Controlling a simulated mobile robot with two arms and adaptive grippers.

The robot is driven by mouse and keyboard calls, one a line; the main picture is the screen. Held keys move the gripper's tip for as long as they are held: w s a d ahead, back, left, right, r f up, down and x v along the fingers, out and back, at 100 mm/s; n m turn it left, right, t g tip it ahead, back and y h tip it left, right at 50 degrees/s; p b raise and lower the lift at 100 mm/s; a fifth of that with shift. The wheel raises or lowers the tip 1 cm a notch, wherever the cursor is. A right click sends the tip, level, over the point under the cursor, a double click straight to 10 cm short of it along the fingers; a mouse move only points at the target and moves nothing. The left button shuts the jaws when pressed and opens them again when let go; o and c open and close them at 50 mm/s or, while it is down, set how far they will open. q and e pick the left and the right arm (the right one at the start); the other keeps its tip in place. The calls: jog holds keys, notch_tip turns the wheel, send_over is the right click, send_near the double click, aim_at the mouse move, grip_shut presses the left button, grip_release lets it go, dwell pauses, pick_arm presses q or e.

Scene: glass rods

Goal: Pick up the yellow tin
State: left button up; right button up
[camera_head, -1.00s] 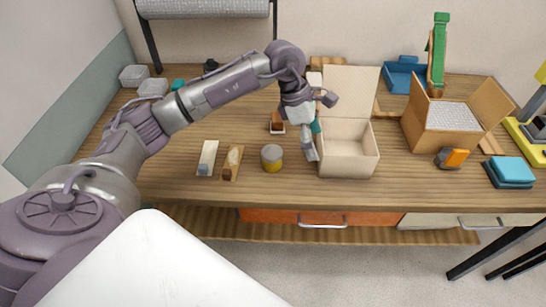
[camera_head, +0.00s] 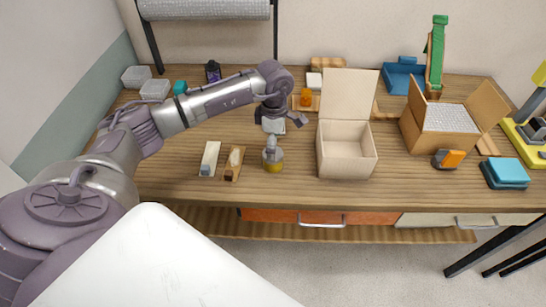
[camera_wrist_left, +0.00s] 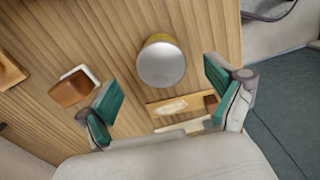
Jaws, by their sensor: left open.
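The yellow tin (camera_head: 273,163) stands upright on the wooden table, left of the open cream box; a grey finger of my left gripper hides part of it in the head view. In the left wrist view the tin (camera_wrist_left: 162,62) shows its round silver lid and a yellow side, ahead of and between the spread fingers. My left gripper (camera_head: 282,134) is open and empty, over the table close to the tin. Its green finger pads (camera_wrist_left: 160,102) stand wide apart in the wrist view. My right gripper is not in view.
The open cream box (camera_head: 346,157) stands just right of the tin. A wooden block with a pale top (camera_head: 234,163) and a white-topped block (camera_head: 209,158) lie to its left. A brown block on a white base (camera_wrist_left: 74,86) is near one finger.

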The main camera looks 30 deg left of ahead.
aim_at(280, 152)
pick_arm(q)
notch_tip(280, 152, down, 4)
jog(key=shift+s+a+r+p, duration=0.1)
jog(key=shift+s+r+p, duration=0.1)
jog(key=shift+p, duration=0.45)
jog(key=shift+f, duration=0.3)
jog(key=shift+w, duration=0.1)
jog(key=c, duration=1.3)
notch_tip(280, 152, up, 9)
jog(key=b, duration=0.2)
jog(key=shift+b, duration=0.35)
jog(key=w+d+r+p, duration=0.2)
jog(key=w+d+r, duration=0.5)
jog(key=d+r, duration=0.1)
jog(key=w+d+b, duration=0.1)
jog(key=w+d, duration=0.1)
jog(key=w+d+f, duration=0.1)
jog(key=w+d, duration=0.1)
jog(key=d, duration=0.1)
jog(key=w+d+f+b, duration=0.1)
jog(key=w+d, duration=0.1)
jog(key=d, duration=0.1)
jog(key=shift+w+f+b, duration=0.25)
jog(key=shift+w+b, duration=0.05)
jog(key=shift+b, duration=0.05)
jog(key=shift+f, duration=0.15)
